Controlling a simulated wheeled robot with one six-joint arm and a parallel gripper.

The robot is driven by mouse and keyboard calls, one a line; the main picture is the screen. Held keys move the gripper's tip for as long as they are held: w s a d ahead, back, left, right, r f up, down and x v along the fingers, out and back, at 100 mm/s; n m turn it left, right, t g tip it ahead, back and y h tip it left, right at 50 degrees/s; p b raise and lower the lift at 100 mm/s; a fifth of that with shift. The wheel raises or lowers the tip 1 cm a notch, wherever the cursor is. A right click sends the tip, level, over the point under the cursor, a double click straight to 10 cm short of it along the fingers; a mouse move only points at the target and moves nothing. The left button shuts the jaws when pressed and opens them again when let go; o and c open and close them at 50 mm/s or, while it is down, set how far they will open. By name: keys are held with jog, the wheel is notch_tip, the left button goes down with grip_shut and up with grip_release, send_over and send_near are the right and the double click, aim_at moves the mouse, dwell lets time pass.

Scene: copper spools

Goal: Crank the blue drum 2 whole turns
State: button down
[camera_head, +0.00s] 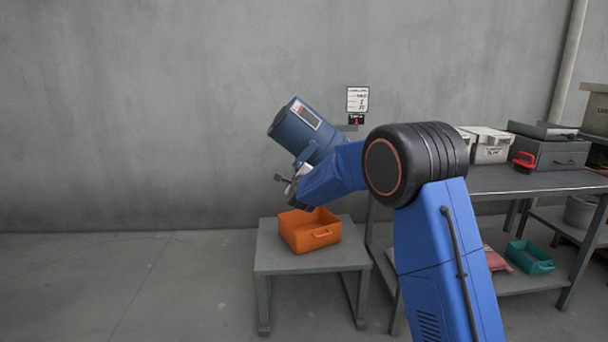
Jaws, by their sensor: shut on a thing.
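The blue drum (294,132) is tilted, its closed-looking round end up and to the left, with a white and red label on its side. It sits behind my arm, above a low grey table. My gripper (287,183) is at the lower left of the drum, at the end of my blue arm. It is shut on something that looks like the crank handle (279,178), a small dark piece. My wrist and arm hide most of the crank and the drum's mount.
An orange bin (310,230) stands on the low grey table (308,261) below the gripper. A workbench (520,182) at right holds white boxes (489,146), a red item (524,162) and a grey case (548,155). A notice (357,99) hangs on the wall. The left floor is clear.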

jog(key=a+r+m, duration=0.3)
jog(key=r+m, duration=0.7)
jog(key=m, duration=0.2)
dwell(0.3)
dwell(0.3)
jog(key=c, duration=1.5)
grip_release()
jog(key=shift+c, duration=0.2)
jog(key=shift+s, duration=0.1)
jog(key=s, duration=1.7)
